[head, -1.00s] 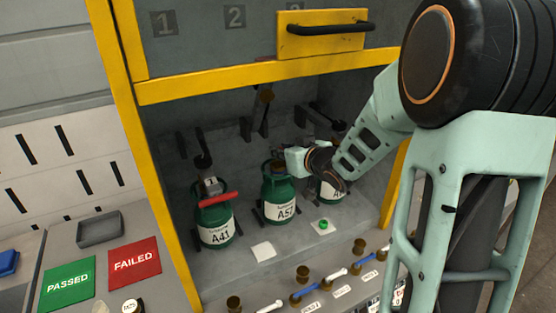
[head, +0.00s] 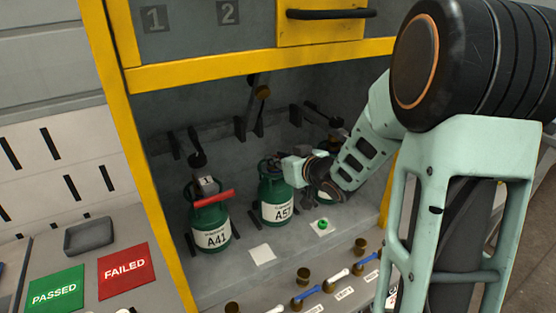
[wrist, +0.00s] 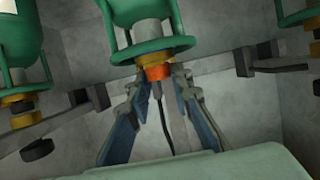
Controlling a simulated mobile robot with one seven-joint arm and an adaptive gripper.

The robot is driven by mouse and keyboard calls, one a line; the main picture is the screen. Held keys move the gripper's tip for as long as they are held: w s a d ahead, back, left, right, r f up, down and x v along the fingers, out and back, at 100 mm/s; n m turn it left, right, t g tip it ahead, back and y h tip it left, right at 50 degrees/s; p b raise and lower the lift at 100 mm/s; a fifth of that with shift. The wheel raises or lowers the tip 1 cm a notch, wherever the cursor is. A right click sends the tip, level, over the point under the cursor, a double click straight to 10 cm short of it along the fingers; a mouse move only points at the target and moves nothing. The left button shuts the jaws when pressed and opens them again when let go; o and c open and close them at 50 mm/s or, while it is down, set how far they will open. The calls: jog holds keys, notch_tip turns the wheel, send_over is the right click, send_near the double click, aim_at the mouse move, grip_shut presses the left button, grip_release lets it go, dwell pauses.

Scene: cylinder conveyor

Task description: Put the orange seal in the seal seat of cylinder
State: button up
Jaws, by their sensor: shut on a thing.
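The orange seal (wrist: 158,73) sits between the fingertips of my gripper (wrist: 157,76) in the wrist view, right against the brass fitting of a green cylinder (wrist: 143,14). Whether it is in the seat or just touching it, I cannot tell. My gripper (head: 274,166) is shut on the seal. In the head view it is at the top of the middle green cylinder, labelled A57 (head: 276,200). The seal is hidden there.
Cylinder A41 (head: 211,225), with a red bar, stands to the left. Another cylinder (head: 328,196) stands to the right, partly behind my arm. A yellow frame edge (head: 270,65) runs above.

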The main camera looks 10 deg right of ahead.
jog(key=o, duration=0.7)
jog(key=shift+s+f, duration=0.25)
jog(key=shift+f, duration=0.6)
jog(key=shift+o, duration=0.2)
jog(key=shift+r+p, duration=0.3)
jog(key=r+p+v, duration=0.1)
jog(key=p+v, duration=0.1)
jog(key=v, duration=1)
jog(key=shift+w+r, duration=0.3)
